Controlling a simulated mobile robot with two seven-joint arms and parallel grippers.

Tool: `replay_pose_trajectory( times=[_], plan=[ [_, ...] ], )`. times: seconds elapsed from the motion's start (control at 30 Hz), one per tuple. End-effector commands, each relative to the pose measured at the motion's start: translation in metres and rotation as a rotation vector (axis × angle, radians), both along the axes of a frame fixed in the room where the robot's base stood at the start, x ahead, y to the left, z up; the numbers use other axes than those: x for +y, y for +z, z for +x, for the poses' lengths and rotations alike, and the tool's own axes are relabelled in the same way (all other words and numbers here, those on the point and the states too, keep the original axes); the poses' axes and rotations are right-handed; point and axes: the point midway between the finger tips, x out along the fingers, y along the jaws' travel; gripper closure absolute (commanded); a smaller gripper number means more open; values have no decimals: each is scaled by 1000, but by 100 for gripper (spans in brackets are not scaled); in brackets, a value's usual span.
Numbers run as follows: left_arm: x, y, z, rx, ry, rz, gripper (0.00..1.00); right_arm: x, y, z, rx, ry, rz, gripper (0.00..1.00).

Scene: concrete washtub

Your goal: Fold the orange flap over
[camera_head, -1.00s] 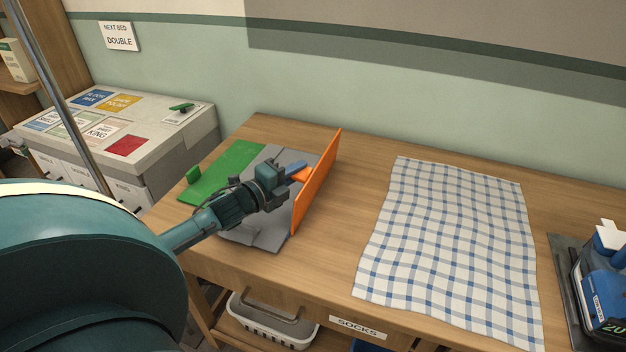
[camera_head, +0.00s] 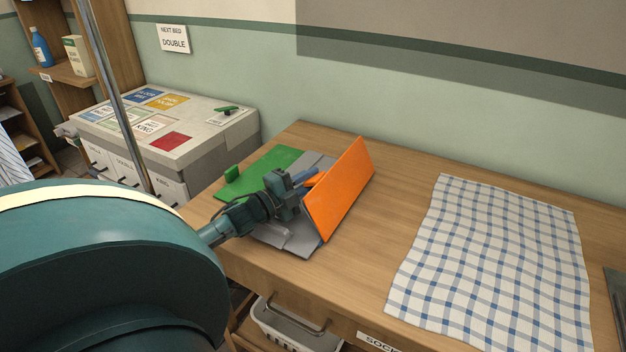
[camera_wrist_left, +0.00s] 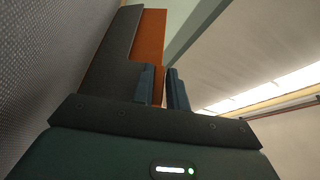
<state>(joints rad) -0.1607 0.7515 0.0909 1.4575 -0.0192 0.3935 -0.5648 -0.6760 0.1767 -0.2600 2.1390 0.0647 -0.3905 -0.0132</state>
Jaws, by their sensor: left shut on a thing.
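The folding board lies on the table with a green panel (camera_head: 262,172) at its left and a grey middle panel (camera_head: 297,238). The orange flap (camera_head: 343,188) stands at the board's right side, tilted left over the grey panel, its outer face showing. My left gripper (camera_head: 311,181) is at the flap's inner side, shut on the orange flap at a small orange tab, partly hidden by the fingers. In the left wrist view the orange flap (camera_wrist_left: 148,45) shows behind the two blue fingers. My right gripper is not in view.
A blue-and-white checked cloth (camera_head: 492,258) lies flat on the wooden table, right of the board. A grey cabinet (camera_head: 215,140) with coloured cards stands left, behind a metal pole (camera_head: 112,90). A white basket (camera_head: 290,328) sits below the tabletop. Bare table separates flap and cloth.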

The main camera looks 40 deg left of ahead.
Motion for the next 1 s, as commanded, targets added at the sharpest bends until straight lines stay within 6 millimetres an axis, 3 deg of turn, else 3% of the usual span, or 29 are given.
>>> replay_pose_trajectory(
  times=[0.03,0.43,0.47,0.67,1.0],
  plan=[
    [4,-8,-2,18,11,7,100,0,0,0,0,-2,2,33],
    [3,-10,-2,22,10,7,100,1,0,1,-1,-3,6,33],
    [3,-10,-2,22,10,7,84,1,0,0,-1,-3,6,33],
    [1,-9,-2,17,5,5,67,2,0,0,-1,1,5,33],
    [1,-5,-1,10,3,2,67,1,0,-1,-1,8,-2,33]
  ],
)
